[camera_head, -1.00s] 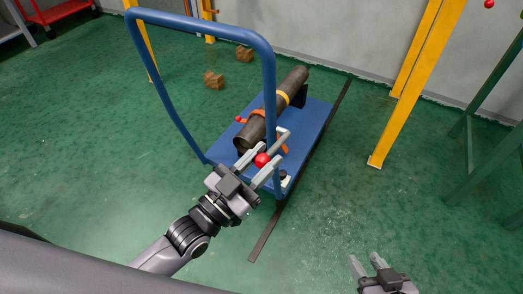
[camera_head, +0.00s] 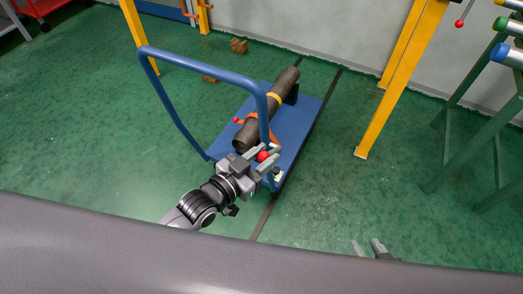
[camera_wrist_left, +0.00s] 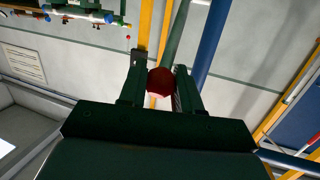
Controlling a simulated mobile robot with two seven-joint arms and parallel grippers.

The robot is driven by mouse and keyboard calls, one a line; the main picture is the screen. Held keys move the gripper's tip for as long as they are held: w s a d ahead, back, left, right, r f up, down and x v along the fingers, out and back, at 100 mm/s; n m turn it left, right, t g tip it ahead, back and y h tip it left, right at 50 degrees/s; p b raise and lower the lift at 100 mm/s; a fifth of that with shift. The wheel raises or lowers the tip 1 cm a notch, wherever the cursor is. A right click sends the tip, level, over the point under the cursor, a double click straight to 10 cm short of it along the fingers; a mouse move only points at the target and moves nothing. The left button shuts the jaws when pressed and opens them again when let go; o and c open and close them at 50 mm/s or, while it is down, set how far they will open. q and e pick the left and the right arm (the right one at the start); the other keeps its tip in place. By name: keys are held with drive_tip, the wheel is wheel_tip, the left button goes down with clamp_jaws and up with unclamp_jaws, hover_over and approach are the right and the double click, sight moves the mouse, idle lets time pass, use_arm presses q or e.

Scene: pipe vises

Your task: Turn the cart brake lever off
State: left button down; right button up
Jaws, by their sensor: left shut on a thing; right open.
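The blue cart (camera_head: 303,125) stands on the green floor with its tall blue handle frame (camera_head: 205,75) towards me. The brake lever's red ball knob (camera_head: 263,156) is at the near right end of the cart. My left gripper (camera_head: 265,158) is shut on this knob beside the handle's right post. In the left wrist view the red knob (camera_wrist_left: 160,81) sits between the two fingers, with a rod running up behind it. My right gripper (camera_head: 370,248) is open and empty at the lower right, partly hidden by my own body.
A dark pipe (camera_head: 262,115) lies on the cart with orange and yellow bands. A yellow post (camera_head: 385,105) and a green rack (camera_head: 485,120) stand to the right. A brown block (camera_head: 239,46) lies behind. Floor left of the cart is clear.

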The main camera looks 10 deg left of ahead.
use_arm(q)
drive_tip(key=shift+w+r+p, duration=0.2)
drive_tip(key=shift+r+p, duration=0.2)
drive_tip(key=shift+p, duration=0.15)
drive_tip(key=shift+w+g+p, duration=0.1)
drive_tip(key=shift+g+p, duration=0.2)
drive_tip(key=c, duration=0.8)
unclamp_jaws()
drive_tip(key=shift+v, duration=3.55)
drive_tip(key=shift+d, duration=0.1)
drive_tip(key=shift+c, duration=0.3)
